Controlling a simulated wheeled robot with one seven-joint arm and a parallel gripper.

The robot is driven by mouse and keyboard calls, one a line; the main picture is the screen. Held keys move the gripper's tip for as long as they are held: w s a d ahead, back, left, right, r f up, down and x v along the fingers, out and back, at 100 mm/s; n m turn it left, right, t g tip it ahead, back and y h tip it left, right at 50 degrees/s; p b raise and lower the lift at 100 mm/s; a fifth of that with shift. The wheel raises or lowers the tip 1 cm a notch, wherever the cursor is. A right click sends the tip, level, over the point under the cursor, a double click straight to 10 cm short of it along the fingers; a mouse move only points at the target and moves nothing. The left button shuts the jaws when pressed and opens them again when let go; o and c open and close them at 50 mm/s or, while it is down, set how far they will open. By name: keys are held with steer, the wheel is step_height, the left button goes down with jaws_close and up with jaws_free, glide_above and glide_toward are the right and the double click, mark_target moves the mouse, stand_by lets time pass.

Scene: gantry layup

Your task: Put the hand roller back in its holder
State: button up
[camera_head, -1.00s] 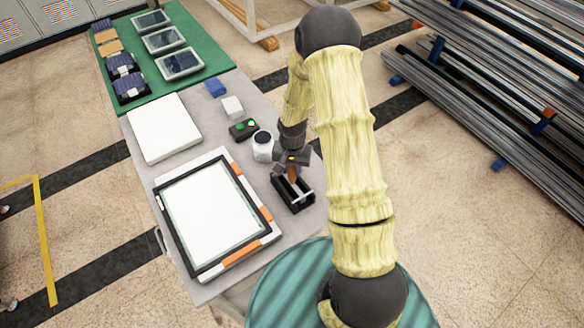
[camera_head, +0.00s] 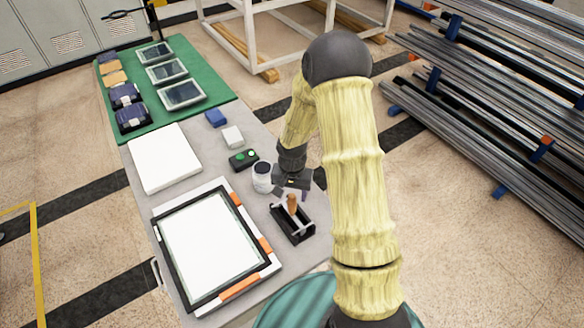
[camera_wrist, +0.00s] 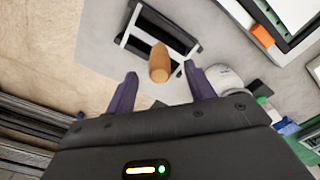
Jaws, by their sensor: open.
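The hand roller shows its orange-brown handle (camera_head: 292,204) standing up from the black holder (camera_head: 299,236) near the right edge of the table. In the wrist view the handle (camera_wrist: 159,64) points toward me, with the holder (camera_wrist: 186,43) and a light bar behind it. The roller's lower part is mostly hidden, so I cannot tell how fully it is seated. My gripper (camera_head: 292,190) is just above the handle. Its two dark purple fingers (camera_wrist: 161,82) are spread open, with a gap on either side of the handle and nothing held between them.
A white cup-like container (camera_head: 262,178) stands close left of my gripper. A green-buttoned box (camera_head: 243,160) is behind it. A black-framed white panel (camera_head: 209,245) lies left of the holder. Metal bar racks (camera_head: 500,90) stand right, beyond open floor.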

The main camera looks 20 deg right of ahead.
step_height(320, 180, up, 14)
steer(key=b, duration=0.2)
steer(key=shift+s, duration=0.15)
stand_by(0.5)
steer(key=s+r+n+t, duration=0.2)
steer(key=s+n, duration=0.3)
steer(key=s, duration=0.9)
steer(key=shift+r+t, duration=0.3)
steer(key=shift+r, duration=0.15)
steer(key=shift+c, duration=0.2)
stand_by(0.5)
